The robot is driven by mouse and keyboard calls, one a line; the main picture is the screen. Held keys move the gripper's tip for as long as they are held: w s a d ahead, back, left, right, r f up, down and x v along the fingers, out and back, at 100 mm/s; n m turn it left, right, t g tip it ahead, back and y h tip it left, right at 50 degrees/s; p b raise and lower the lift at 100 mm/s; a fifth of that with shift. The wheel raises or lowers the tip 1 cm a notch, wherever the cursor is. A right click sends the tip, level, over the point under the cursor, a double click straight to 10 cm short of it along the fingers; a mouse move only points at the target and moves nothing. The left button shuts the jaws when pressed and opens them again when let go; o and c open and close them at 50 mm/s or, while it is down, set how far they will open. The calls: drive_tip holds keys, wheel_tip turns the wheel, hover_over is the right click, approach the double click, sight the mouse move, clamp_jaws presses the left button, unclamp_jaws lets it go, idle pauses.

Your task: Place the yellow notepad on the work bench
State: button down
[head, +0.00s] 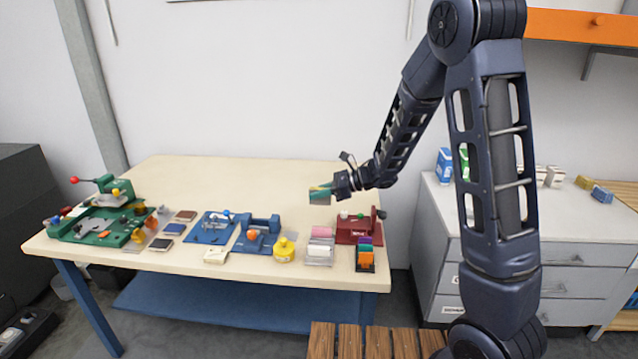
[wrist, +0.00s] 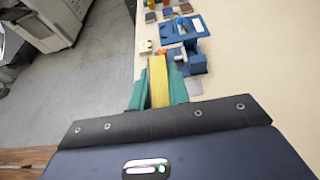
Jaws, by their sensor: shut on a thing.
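My gripper (head: 333,189) is shut on the yellow notepad (wrist: 158,82), held between its green fingers in the wrist view. In the head view the gripper is at the right part of the work bench (head: 235,183), above its surface. The notepad shows there only as a thin yellow strip at the fingers. The bench has a pale wooden top and blue legs. Its back and middle are bare.
A green fixture (head: 100,222) stands at the bench's left end. Blue fixtures (head: 212,227), a yellow round container (head: 284,250) and a red device (head: 358,227) line the front. A grey drawer cabinet (head: 560,258) stands to the right, with small boxes on top.

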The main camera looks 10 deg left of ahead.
wheel_tip(320, 180, down, 18)
drive_tip(key=shift+f, duration=0.25)
idle(0.7)
drive_tip(key=shift+f, duration=0.3)
idle(0.5)
